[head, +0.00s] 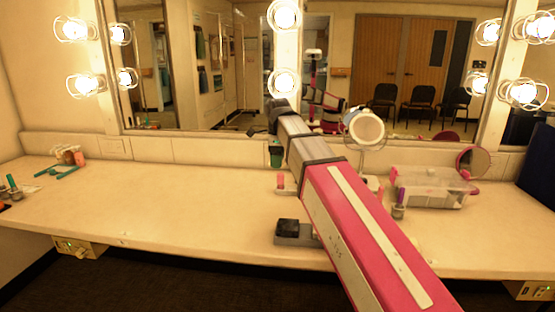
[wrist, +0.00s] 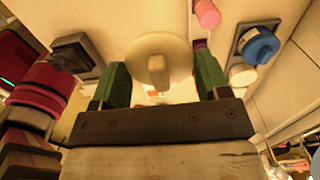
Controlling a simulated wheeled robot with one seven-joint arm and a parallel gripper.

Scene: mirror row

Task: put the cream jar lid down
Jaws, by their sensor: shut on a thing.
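The cream jar lid (wrist: 155,50) is a pale disc with a raised knob, seen in the wrist view between the two green fingers of my gripper (wrist: 160,72). My gripper is shut on it. The pale counter shows beyond the lid. I cannot tell how high the lid is above the counter. In the head view my arm reaches to the back of the counter, and a green part (head: 275,155) that looks like a finger shows below its end. The lid itself is hidden there.
A pink cylinder (wrist: 207,13) stands close by, with a blue-topped item (wrist: 260,46) and a round white piece (wrist: 242,76) to the right. A dark block (head: 288,227) sits at the front edge. A clear bin (head: 430,187) stands right. The left counter is largely bare.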

